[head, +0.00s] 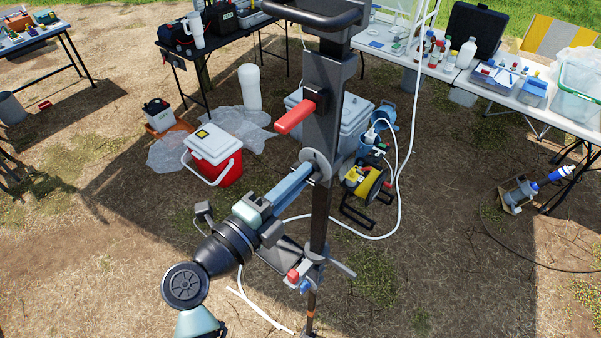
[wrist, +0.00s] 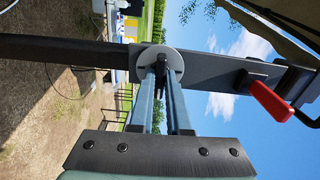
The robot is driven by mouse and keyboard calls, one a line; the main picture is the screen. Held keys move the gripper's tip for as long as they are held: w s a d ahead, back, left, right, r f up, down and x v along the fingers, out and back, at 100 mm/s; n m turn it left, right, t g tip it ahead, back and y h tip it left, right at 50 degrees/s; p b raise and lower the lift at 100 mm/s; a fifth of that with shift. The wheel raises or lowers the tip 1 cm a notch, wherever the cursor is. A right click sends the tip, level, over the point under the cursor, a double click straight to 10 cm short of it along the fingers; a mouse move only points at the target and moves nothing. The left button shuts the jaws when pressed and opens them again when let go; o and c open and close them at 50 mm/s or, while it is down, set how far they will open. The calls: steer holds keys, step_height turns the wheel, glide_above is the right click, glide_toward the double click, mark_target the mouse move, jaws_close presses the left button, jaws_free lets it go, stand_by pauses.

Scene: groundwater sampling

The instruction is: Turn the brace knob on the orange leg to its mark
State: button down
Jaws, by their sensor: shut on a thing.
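A dark upright post (head: 323,120) stands in the middle of the head view. A round grey disc (head: 325,160) sits on it, also in the wrist view (wrist: 149,56), with a dark knob bar (wrist: 161,72) at its centre. My gripper (head: 316,172) reaches the disc from the lower left. In the wrist view my two fingers (wrist: 161,88) are closed around the knob bar. A small orange band (head: 311,300) shows low on a thin leg below the post. I cannot make out a mark or the knob's angle against one.
A red lever (head: 295,115) sticks out from the post above the disc, also in the wrist view (wrist: 271,102). A small red part (head: 293,275) sits lower down. A red-and-white cooler (head: 213,152), yellow reel (head: 366,182) and white hose (head: 398,190) lie behind.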

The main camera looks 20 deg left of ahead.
steer(key=n, duration=1.7)
steer(key=shift+n, duration=0.3)
steer(key=c, duration=0.8)
jaws_free()
steer(key=b+v, duration=0.4)
steer(key=v, duration=0.9)
